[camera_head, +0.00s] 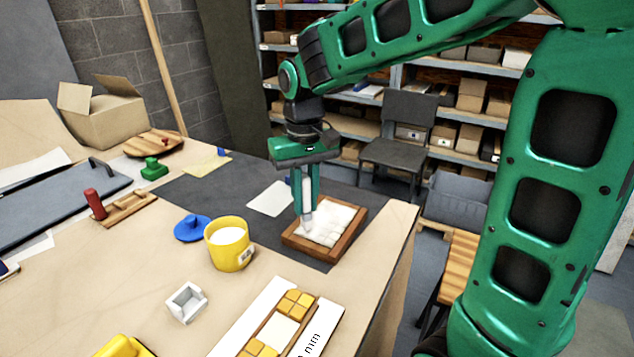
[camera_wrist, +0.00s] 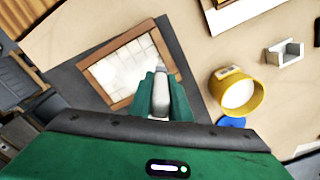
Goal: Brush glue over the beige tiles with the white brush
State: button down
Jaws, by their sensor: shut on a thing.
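My gripper (camera_head: 306,190) is shut on the white brush (camera_head: 307,217) and holds it pointing down over the framed panel. The brush also shows between my fingers in the wrist view (camera_wrist: 161,95). The beige tiles (camera_head: 328,222) lie in a brown wooden frame (camera_head: 345,243) and look whitish; whether glue covers them I cannot tell. The brush tip is at the left part of the tiles; contact is unclear. A yellow pot (camera_head: 229,254) with white contents, likely glue, stands left of the frame. Its blue lid (camera_head: 192,228) lies beside it. The pot also shows in the wrist view (camera_wrist: 238,93).
A dark mat (camera_head: 215,190) lies under the frame. A white square holder (camera_head: 186,302) and a panel with yellow tiles (camera_head: 293,303) are at the front. A red-handled wooden tool (camera_head: 122,208) and a green block (camera_head: 154,169) are at the left. The table's right edge is near the frame.

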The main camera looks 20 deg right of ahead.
aim_at(306, 176)
jog(key=shift+r, duration=2.95)
jog(key=shift+s, duration=0.1)
